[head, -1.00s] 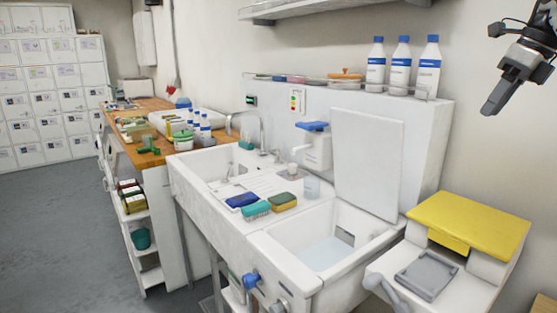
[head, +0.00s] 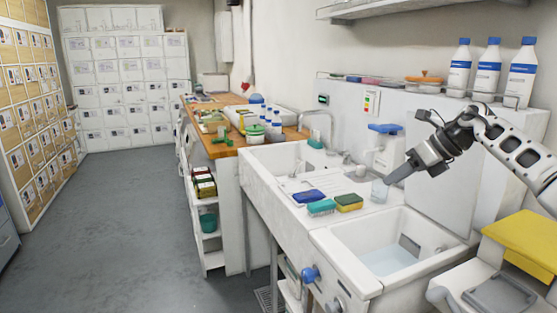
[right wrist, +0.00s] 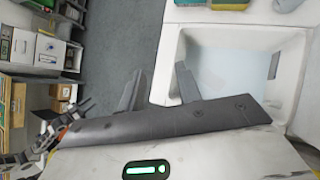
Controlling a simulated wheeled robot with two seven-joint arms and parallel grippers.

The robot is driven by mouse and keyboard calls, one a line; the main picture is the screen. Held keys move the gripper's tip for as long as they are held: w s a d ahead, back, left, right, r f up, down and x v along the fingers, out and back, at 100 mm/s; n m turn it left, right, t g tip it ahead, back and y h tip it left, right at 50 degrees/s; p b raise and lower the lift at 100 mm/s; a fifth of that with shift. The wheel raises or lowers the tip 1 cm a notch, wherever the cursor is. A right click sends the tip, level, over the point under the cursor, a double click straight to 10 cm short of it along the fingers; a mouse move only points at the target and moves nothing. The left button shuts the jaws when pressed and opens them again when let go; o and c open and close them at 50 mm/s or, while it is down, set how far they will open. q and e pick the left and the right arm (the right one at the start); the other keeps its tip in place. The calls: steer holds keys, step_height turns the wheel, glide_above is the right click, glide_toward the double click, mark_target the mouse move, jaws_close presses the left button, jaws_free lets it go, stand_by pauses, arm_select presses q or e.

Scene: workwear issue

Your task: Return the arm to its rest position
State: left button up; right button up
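My right gripper (head: 396,176) comes in from the right in the head view, above the back of the sink (head: 340,245). In the right wrist view its two dark fingers (right wrist: 160,88) stand apart with nothing between them, so it is open and empty. Its tip overlaps the area near a small clear cup (head: 380,191) in the head view; I cannot tell the distance between them. My left gripper does not show in the head view. Dark jointed parts (right wrist: 55,135) at the lower left of the right wrist view are too unclear to name.
A blue sponge (head: 309,196), a teal brush (head: 321,207) and a yellow-green sponge (head: 349,202) lie on the drainboard. White bottles (head: 490,70) stand on the ledge above. A yellow-lidded box (head: 522,238) is at right. The floor (head: 120,225) at left is clear.

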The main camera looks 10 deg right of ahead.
steer(key=s+a+f+m+t+y, duration=0.2)
steer(key=s+a+f+m+y, duration=0.15)
steer(key=a+f, duration=0.4)
steer(key=s+a+f+m+t+y, duration=0.15)
steer(key=a+f+m, duration=0.3)
steer(key=a, duration=0.55)
steer(key=s+a+f+m+t+y, duration=0.1)
steer(key=s+a+f+m+y, duration=0.25)
steer(key=a+f, duration=0.45)
steer(key=s+d+f+m+h, duration=0.3)
steer(key=s+f+m+h, duration=0.3)
steer(key=s+f+m, duration=0.3)
steer(key=s+d+f+m+h, duration=0.4)
steer(key=s+f+m, duration=0.5)
steer(key=s+m, duration=0.9)
steer(key=shift+m+h, duration=0.85)
steer(key=shift+h, duration=0.4)
steer(key=shift+f, duration=0.1)
